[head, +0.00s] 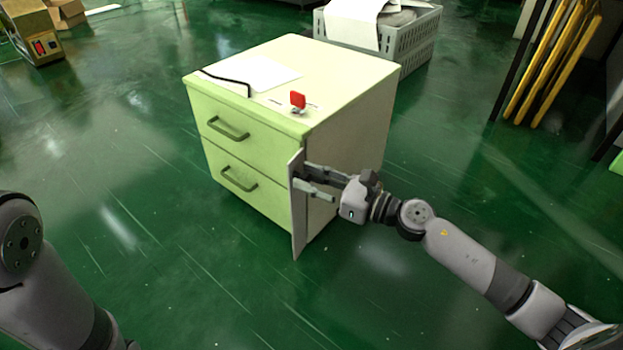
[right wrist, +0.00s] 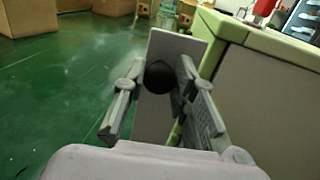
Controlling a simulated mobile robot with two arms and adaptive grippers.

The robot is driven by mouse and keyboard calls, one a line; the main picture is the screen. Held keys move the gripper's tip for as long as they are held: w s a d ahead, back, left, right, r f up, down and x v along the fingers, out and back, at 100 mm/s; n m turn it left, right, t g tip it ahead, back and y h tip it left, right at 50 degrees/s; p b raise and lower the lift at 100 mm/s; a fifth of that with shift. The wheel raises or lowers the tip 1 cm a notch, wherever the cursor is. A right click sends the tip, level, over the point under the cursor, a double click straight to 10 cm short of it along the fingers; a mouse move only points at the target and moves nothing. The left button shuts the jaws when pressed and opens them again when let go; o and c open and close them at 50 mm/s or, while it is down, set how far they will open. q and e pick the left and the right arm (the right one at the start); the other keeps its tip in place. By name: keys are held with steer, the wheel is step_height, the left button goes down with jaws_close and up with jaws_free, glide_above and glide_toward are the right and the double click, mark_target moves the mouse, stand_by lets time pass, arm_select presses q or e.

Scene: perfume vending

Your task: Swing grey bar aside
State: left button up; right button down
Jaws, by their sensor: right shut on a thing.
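The grey bar (head: 298,225) is a tall, narrow upright plate at the front right edge of a pale green two-drawer cabinet (head: 245,150). It stands out from the drawer fronts, at an angle to them. My right gripper (head: 306,179) reaches it from the right, with its fingers level at about the bar's upper half. In the right wrist view, a round black knob (right wrist: 159,77) on the bar (right wrist: 174,47) sits between the fingers. The gripper is shut on the bar at this knob. My left arm shows at the left edge; its gripper is out of view.
A grey crate (head: 412,42) stands behind. The drawers have green handles (head: 228,128). The green floor in front is clear.

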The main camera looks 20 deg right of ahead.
steer(key=c, duration=1.3)
jaws_free()
steer(key=v, duration=1.2)
